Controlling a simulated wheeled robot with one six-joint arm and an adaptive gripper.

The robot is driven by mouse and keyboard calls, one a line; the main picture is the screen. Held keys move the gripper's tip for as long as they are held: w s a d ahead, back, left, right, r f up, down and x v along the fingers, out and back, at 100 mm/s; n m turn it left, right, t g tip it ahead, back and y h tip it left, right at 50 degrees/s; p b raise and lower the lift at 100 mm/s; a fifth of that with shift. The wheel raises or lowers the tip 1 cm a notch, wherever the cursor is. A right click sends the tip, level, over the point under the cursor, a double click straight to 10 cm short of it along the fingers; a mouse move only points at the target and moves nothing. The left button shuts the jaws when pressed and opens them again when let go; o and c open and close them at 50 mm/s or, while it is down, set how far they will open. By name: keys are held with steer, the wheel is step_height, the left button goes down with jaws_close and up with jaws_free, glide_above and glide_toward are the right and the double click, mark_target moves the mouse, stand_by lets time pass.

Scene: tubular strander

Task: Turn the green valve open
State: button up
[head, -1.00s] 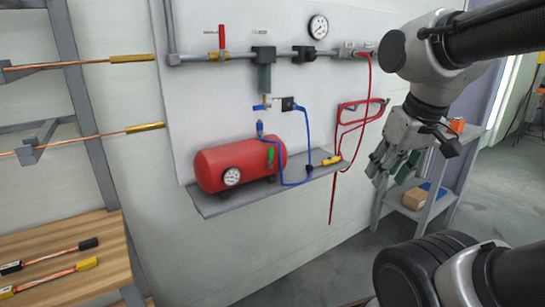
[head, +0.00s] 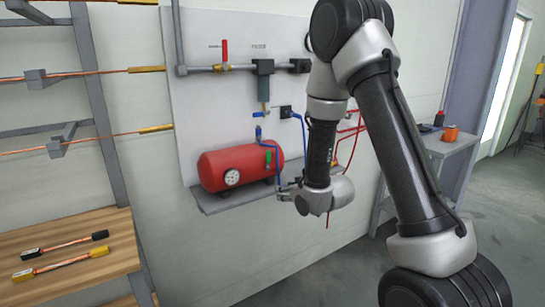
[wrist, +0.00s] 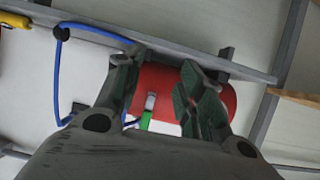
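The green valve (head: 268,158) is a small handle at the right part of the red air tank (head: 235,165), which sits on a grey wall shelf. In the head view, my gripper (head: 284,191) is just right of and below the valve, partly hidden by my wrist. In the wrist view, my gripper (wrist: 160,72) is open, with its fingers apart in front of the red tank (wrist: 160,82). The green valve (wrist: 145,121) shows low between the fingers, beside a pale metal fitting. Nothing is held, and contact with the valve cannot be seen.
Blue hose (wrist: 58,75) loops close to the left finger. The shelf edge (wrist: 250,74) runs behind the fingertips. A red-handled valve (head: 224,50) sits on the pipe above. A wooden table (head: 80,255) stands at lower left; a grey cart (head: 445,150) is at right.

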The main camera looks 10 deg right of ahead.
mark_target(269, 152)
step_height(269, 152, up, 10)
steer(key=w+a+r+t+y, duration=0.1)
steer(key=w+t+y, duration=0.1)
steer(key=t, duration=0.3)
steer(key=x, duration=0.6)
steer(key=shift+w+a+f, duration=0.15)
steer(key=shift+w+f, duration=0.05)
steer(key=shift+f, duration=0.05)
steer(key=shift+w+a, duration=0.2)
steer(key=shift+w, duration=0.45)
jaws_close()
